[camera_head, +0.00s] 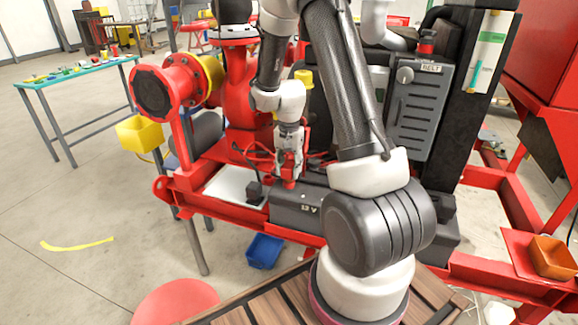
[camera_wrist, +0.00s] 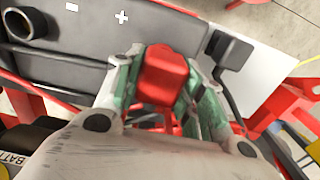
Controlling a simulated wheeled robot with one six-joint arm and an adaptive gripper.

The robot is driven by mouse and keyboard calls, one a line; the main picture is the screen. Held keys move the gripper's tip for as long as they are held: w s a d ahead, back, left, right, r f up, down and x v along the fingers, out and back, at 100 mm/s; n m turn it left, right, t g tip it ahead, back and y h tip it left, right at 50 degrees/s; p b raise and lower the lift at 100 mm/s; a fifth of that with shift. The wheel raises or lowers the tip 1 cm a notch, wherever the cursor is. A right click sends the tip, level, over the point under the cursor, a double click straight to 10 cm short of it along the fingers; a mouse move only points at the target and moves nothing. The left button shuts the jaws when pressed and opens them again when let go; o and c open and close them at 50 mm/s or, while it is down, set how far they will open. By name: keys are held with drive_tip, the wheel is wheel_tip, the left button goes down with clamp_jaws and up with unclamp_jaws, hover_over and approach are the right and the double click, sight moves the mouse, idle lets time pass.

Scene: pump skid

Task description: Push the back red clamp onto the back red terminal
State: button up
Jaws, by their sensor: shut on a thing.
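My gripper (camera_head: 289,158) points down over the grey battery (camera_head: 292,214) marked 12 V. In the wrist view, the green-padded fingers of my gripper (camera_wrist: 164,84) are shut on a red clamp (camera_wrist: 165,68), one finger on each side. The red clamp (camera_head: 289,184) also shows below the fingers in the head view, low at the battery's back edge. The red terminal cannot be made out; the clamp and fingers cover that spot. I cannot tell whether the clamp touches it. The battery top (camera_wrist: 80,45) carries white minus and plus marks.
A black clamp (camera_wrist: 229,50) with a cable lies beside the battery, close to my fingers; it also shows in the head view (camera_head: 254,192). A white plate (camera_head: 228,186) lies left of the battery. Red frame rails and a red pump (camera_head: 241,85) stand close around my arm.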

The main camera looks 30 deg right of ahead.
drive_tip(key=shift+f, duration=0.6)
drive_tip(key=o, duration=1.3)
wheel_tip(320, 180, up, 12)
